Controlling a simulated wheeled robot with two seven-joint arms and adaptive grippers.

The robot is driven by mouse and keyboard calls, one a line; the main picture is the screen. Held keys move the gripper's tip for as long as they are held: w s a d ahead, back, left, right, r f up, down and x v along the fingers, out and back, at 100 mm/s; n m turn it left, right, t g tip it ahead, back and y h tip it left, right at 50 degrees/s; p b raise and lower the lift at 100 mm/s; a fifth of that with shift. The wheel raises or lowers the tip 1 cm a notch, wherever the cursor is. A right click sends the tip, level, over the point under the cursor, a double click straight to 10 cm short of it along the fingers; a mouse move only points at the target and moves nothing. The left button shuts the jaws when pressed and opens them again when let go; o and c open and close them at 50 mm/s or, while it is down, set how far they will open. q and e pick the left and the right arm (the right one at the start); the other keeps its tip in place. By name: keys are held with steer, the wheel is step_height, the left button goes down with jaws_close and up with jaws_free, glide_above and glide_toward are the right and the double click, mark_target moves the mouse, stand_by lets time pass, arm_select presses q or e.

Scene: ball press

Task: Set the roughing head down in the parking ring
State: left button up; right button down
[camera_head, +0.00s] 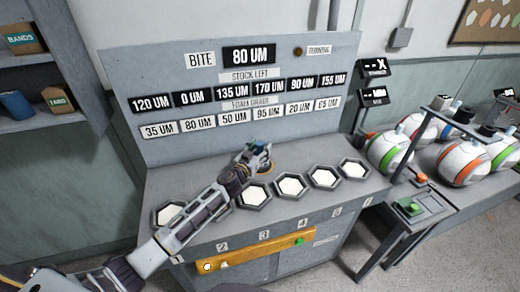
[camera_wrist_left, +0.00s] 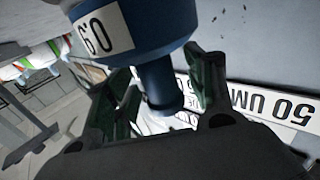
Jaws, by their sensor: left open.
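My left gripper (camera_head: 252,152) is over the back of the grey console, with its fingers apart. In the left wrist view the open green-padded fingers (camera_wrist_left: 166,92) stand on either side of the narrow stem of a blue head (camera_wrist_left: 158,82), which carries a white number label. This looks like the roughing head. In the head view it is small and mostly hidden by the gripper. My right gripper is not in view.
White hexagonal pads (camera_head: 290,187) in dark frames line the console top. The upright panel (camera_head: 240,90) with number labels rises close behind the gripper. A yellow bar (camera_head: 255,254) is on the console front. Striped balls (camera_head: 390,153) sit on the bench at right.

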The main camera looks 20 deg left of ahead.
mark_target(258, 150)
arm_select(q)
steer(key=shift+r, duration=0.1)
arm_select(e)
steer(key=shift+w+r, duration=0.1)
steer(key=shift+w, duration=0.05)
arm_select(q)
steer(key=shift+s+a, duration=0.15)
steer(key=shift+s, duration=0.45)
steer(key=s, duration=0.3)
steer(key=shift+s+a, duration=0.15)
steer(key=shift+a, duration=0.15)
steer(key=shift+s+a+p, duration=0.2)
steer(key=shift+s+p, duration=0.1)
steer(key=shift+s, duration=1.15)
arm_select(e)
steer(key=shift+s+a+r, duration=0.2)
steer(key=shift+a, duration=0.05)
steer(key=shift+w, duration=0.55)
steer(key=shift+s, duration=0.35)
arm_select(q)
steer(key=shift+r, duration=0.1)
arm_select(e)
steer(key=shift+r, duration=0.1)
